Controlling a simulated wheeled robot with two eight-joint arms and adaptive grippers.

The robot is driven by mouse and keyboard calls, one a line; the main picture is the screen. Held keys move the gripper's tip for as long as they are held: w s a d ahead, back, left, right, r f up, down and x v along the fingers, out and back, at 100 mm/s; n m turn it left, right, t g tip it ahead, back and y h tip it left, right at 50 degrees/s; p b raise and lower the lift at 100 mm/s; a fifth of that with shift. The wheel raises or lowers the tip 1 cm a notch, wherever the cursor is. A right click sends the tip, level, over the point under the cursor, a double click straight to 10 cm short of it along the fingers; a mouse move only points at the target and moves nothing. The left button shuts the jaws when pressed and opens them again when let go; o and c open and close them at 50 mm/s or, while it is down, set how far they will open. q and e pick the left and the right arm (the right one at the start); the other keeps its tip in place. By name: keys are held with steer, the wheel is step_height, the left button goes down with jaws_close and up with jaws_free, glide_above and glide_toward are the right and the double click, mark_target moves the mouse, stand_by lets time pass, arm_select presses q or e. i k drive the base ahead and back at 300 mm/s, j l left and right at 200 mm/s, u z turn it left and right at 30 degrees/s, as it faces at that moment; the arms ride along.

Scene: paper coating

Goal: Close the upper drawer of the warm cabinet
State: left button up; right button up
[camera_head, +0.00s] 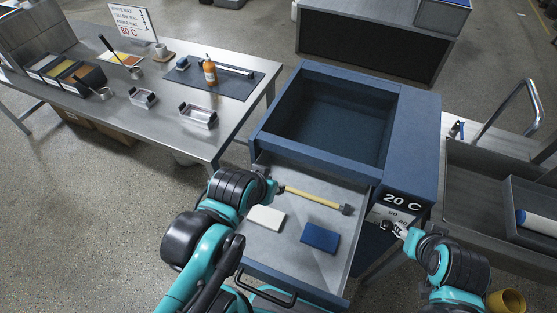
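A blue cabinet (416,135) labelled "20 C" stands at centre right, with a deep open bin in its top. A grey metal drawer (287,257) is pulled out below the bin towards me, with a dark bar handle (262,288) at its front. In it lie a yellow-handled tool (312,197), a white block (266,218) and a blue block (320,237). My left gripper (274,188) is at the drawer's left edge, close to the tool's handle end; its fingers are too small to read. My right gripper (389,226) is beside the cabinet's label, right of the drawer; its fingers are unclear.
A steel table (168,85) at the left holds trays, metal pans, an orange bottle (210,70) and a sign (131,20) reading "80 C". A sink (470,185) is at the right. A yellow cup (506,301) is at bottom right. Floor is clear at lower left.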

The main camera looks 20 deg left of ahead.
mark_target(319, 277)
steer(key=k+j, duration=0.45)
steer(key=k, duration=0.3)
steer(key=l+u, duration=0.1)
steer(key=u, duration=1.3)
steer(key=k+u, duration=0.2)
steer(key=k, duration=0.35)
